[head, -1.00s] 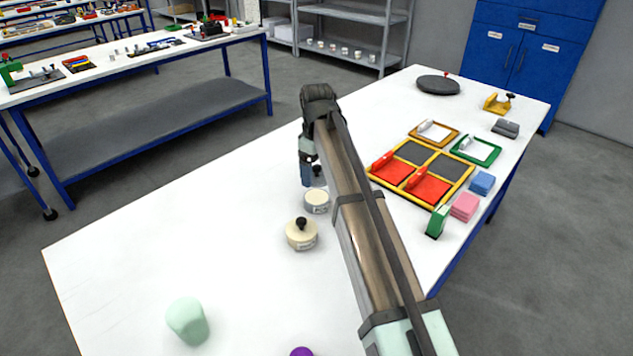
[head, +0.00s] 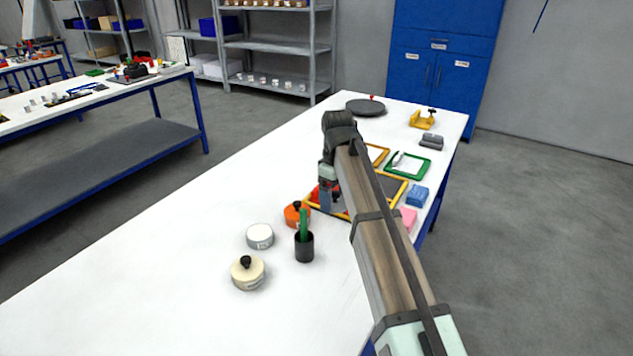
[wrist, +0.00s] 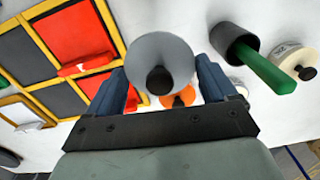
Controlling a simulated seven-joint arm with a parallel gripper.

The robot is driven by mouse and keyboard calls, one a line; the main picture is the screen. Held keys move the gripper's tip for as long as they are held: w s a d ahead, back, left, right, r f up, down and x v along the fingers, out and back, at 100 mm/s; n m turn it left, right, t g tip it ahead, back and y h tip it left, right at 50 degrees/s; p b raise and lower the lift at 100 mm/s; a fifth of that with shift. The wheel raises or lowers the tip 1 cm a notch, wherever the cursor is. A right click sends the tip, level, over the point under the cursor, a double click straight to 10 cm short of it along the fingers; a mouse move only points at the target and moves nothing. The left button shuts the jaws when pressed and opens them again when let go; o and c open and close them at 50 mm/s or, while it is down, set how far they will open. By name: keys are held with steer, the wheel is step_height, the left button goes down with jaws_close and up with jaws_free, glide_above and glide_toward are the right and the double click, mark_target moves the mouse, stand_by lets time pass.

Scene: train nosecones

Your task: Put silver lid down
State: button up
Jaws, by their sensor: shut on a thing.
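The silver lid (wrist: 160,50) is a grey disc with a black knob facing the camera. It sits between the two blue fingers of my gripper (wrist: 163,82) in the wrist view. The fingers are shut on its rim. In the head view my gripper (head: 329,204) is over the near left part of the yellow-framed tray (head: 402,176); the arm hides the lid there. An orange lidded pot (head: 293,217) is just left of my gripper. I cannot tell the lid's height above the table.
A black cup (head: 304,249) with a green handle, a white-topped pot (head: 260,236) and a cream knobbed pot (head: 247,273) stand left of my arm. Green frame (head: 408,166), blue block (head: 418,196) and pink block (head: 407,218) are right. The table's left part is clear.

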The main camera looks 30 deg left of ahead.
mark_target(337, 239)
steer(key=shift+s+d+f+n, duration=0.15)
steer(key=shift+s+d+f, duration=0.1)
steer(key=shift+d, duration=0.25)
steer(key=shift+s+d+f+n, duration=0.1)
steer(key=shift+s+d+n, duration=0.1)
steer(key=shift+d, duration=0.25)
steer(key=shift+s+d+n, duration=0.1)
steer(key=shift+s+n, duration=0.1)
steer(key=shift+n, duration=0.05)
steer(key=shift+f+n, duration=0.1)
steer(key=shift+n, duration=0.6)
steer(key=shift+f, duration=4.95)
steer(key=shift+f, duration=0.15)
steer(key=o, duration=0.8)
steer(key=shift+o, duration=0.2)
